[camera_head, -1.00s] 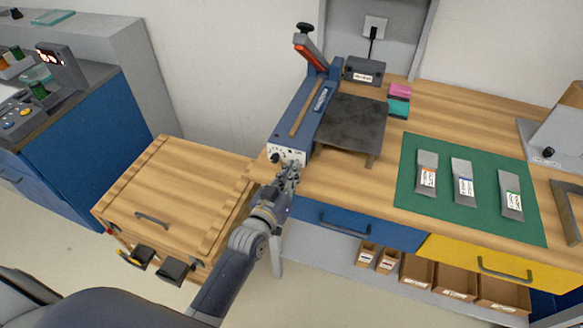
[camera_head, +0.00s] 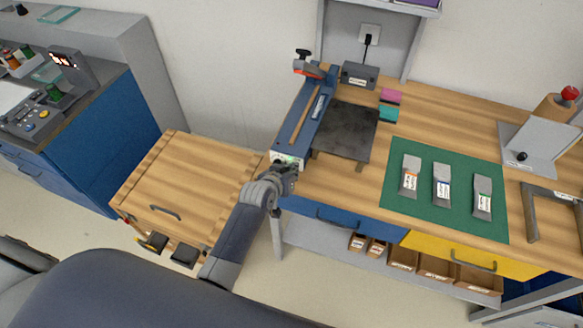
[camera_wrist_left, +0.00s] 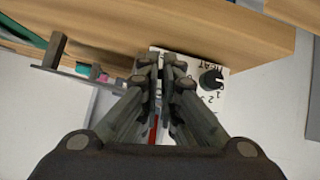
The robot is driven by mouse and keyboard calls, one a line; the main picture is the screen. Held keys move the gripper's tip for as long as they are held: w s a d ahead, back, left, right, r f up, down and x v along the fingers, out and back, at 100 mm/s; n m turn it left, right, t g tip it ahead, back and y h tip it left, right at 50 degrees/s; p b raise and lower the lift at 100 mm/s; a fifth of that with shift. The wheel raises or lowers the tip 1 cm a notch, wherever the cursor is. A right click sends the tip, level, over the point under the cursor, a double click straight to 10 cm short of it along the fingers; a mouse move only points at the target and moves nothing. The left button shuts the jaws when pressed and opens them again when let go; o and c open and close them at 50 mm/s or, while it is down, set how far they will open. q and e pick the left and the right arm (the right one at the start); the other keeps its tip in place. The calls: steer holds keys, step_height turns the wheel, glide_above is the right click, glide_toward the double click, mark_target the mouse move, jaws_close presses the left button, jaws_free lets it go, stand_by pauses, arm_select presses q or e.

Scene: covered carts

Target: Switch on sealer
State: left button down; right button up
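The sealer (camera_head: 303,122) is a long blue machine at the left end of the workbench, with a red and black lever (camera_head: 308,68) at its far end. Its pale front panel (camera_head: 287,160) faces me and shows a small green glow. In the left wrist view, the panel (camera_wrist_left: 207,62) carries a black dial (camera_wrist_left: 211,78) with numbers and the word HEAT. My left gripper (camera_wrist_left: 160,62) has its fingers together in front of the panel, beside the dial. The fingers hide part of the panel; contact cannot be told. My right gripper is not in view.
A dark plate (camera_head: 345,130) sits right of the sealer. A green mat (camera_head: 450,218) with several pouches lies further right. A wooden-topped cart (camera_head: 190,175) stands left of the bench, near my arm. A grey power box (camera_head: 358,75) is behind the sealer.

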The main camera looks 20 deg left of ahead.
arm_select(q)
steer(key=shift+w+r+g, duration=0.15)
steer(key=shift+r+g, duration=0.1)
steer(key=shift+g, duration=0.45)
steer(key=c, duration=1.8)
jaws_free()
steer(key=shift+o, duration=0.2)
steer(key=v, duration=1.2)
steer(key=shift+w+r, duration=0.2)
steer(key=shift+d, duration=0.1)
